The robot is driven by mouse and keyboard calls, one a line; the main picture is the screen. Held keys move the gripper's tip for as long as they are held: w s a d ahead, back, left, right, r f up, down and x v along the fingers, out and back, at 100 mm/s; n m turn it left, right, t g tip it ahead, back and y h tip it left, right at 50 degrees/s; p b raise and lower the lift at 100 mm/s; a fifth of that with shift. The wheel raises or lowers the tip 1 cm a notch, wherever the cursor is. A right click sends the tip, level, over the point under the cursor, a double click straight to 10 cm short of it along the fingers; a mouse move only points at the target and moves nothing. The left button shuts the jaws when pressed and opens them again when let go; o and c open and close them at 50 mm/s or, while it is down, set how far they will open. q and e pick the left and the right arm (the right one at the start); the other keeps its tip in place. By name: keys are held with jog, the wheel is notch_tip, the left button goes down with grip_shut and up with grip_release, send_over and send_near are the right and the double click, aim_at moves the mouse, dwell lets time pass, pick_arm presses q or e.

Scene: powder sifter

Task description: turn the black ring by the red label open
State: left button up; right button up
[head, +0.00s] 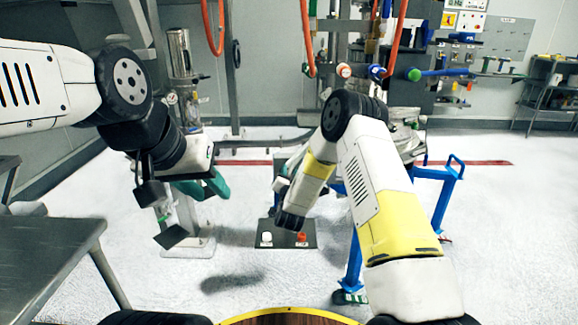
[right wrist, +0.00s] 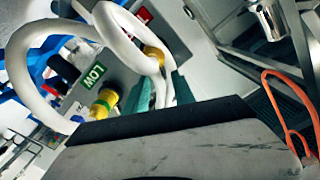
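The right wrist view shows a grey box with a red label (right wrist: 121,58) and a green label reading LOW (right wrist: 94,74). A yellow fitting with dark parts (right wrist: 105,101) sits below the labels. Another yellow fitting (right wrist: 154,54) is to the right, partly behind a white tube. I cannot clearly single out the black ring. My right gripper's teal fingers (right wrist: 161,88) stand apart near the second fitting, with the white tube around or between them. My left gripper (head: 205,187) has teal fingers apart and looks empty.
White tubes (right wrist: 32,85) loop across the box. A blue frame (head: 446,195) stands right of my right arm. A metal table (head: 50,250) is at left.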

aim_at(290, 166)
jog(key=shift+w, duration=1.65)
jog(key=shift+c, duration=0.4)
grip_shut()
